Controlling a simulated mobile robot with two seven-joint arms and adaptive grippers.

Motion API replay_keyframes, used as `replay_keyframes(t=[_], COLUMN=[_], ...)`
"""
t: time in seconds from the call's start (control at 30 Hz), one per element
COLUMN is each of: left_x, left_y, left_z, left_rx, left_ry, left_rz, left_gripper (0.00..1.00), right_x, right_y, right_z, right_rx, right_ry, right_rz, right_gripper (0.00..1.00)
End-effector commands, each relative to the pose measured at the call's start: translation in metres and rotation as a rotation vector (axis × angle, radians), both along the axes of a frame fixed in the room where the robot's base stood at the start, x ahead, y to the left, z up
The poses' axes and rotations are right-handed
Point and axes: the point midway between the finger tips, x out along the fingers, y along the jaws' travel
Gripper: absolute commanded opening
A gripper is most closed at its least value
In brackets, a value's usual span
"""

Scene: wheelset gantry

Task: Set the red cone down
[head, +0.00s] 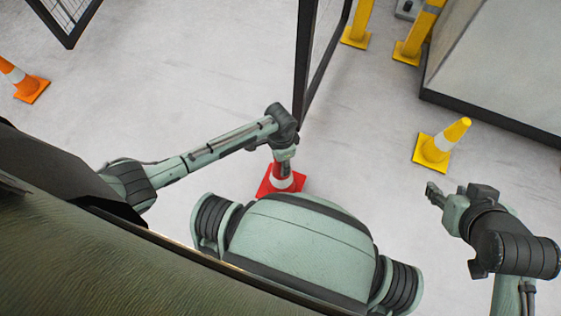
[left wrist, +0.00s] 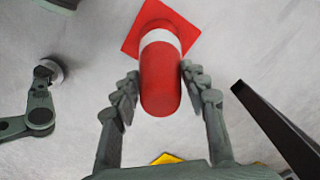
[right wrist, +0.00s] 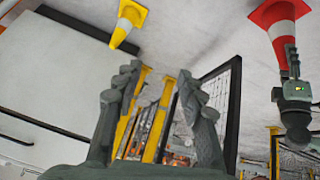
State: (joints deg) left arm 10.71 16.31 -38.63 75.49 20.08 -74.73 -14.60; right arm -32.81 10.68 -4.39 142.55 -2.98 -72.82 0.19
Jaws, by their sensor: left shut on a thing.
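The red cone (head: 282,184), with a white band and a square red base, is below the end of my left arm in the head view. My left gripper (head: 284,168) is shut on its upper part. In the left wrist view the fingers lie on both sides of the cone (left wrist: 160,78), tip toward me and base farther off. The cone also shows in the right wrist view (right wrist: 281,28). I cannot tell whether its base touches the floor. My right gripper (head: 433,194) is open and empty; its spread fingers show in the right wrist view (right wrist: 157,75).
A yellow cone (head: 440,147) stands beyond my right gripper. An orange cone (head: 25,82) stands at far left. A dark-framed mesh panel (head: 304,60) rises just beyond the red cone. Yellow posts (head: 413,45) and a large grey block (head: 490,60) are at back right. Pale floor between is clear.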

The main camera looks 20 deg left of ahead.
Motion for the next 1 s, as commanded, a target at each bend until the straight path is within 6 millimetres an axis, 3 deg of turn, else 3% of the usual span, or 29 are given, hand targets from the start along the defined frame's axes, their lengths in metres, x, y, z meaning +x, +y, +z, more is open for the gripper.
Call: replay_keyframes(t=[0.3, 0.67, 1.0], left_x=[0.004, 0.004, 0.004], left_y=[-0.001, -0.003, -0.005], left_z=[-0.009, -0.014, -0.027], left_rx=[-0.001, -0.001, -0.001], left_ry=[-0.001, -0.001, -0.002], left_rz=[-0.001, -0.002, -0.005], left_gripper=[0.00, 0.00, 0.00], right_x=[0.045, 0.061, 0.080], right_y=[0.045, 0.068, 0.113], right_z=[0.034, 0.059, 0.125], right_rx=[0.097, 0.152, 0.291], right_ry=[-0.276, -0.420, -0.754], right_rz=[0.086, 0.126, 0.202], right_gripper=[0.40, 0.40, 0.40])
